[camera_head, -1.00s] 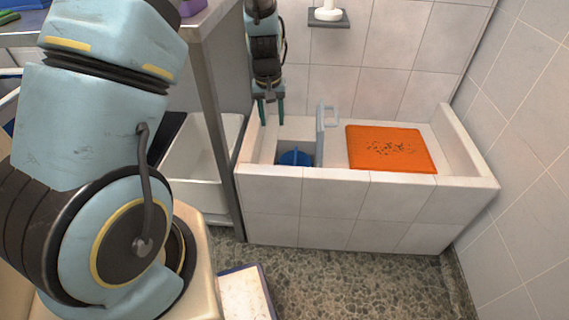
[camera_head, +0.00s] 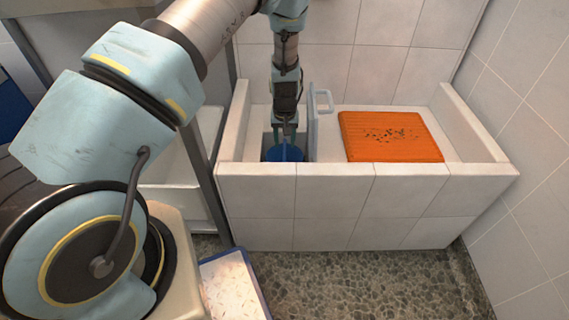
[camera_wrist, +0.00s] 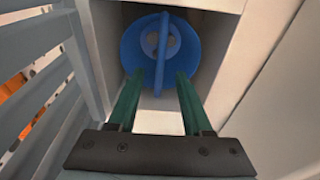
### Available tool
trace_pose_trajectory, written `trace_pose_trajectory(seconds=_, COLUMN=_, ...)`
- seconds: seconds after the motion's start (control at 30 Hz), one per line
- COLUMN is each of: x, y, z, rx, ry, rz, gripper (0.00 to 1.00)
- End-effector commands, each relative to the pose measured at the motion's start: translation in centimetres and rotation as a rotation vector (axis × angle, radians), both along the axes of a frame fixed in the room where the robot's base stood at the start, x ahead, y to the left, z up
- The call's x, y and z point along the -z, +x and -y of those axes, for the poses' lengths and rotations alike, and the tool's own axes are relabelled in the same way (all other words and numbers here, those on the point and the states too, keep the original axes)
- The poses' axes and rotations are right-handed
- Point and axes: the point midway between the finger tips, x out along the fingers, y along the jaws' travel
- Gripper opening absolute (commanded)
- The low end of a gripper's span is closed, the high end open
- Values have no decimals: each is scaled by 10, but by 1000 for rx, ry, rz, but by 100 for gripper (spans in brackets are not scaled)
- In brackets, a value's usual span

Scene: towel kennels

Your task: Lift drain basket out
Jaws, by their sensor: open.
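The blue drain basket (camera_head: 284,153) sits down in the square well at the left end of the tiled tub. In the wrist view the basket (camera_wrist: 131,52) is round, with an upright bar handle (camera_wrist: 163,50) across its middle. My gripper (camera_head: 285,140) points down into the well above the basket. In the wrist view its green fingers (camera_wrist: 160,85) are apart, one on each side of the handle's near end, with nothing shut between them. I cannot tell whether the fingers touch the basket. The basket's lower part is hidden.
A grey slatted gate (camera_head: 313,125) with a handle stands upright just right of the well; it is close to my fingers in the wrist view. Tiled walls (camera_head: 260,185) enclose the well.

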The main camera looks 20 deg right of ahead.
Motion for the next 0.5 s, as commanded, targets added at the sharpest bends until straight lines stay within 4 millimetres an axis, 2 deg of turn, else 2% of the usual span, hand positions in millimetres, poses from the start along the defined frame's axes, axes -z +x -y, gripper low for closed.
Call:
trace_pose_trajectory(seconds=0.3, x=45, y=4, z=2, rx=0, ry=2, rz=-2, gripper=50)
trace_pose_trajectory(seconds=0.5, x=48, y=6, z=3, rx=0, ry=0, rz=-1, gripper=50)
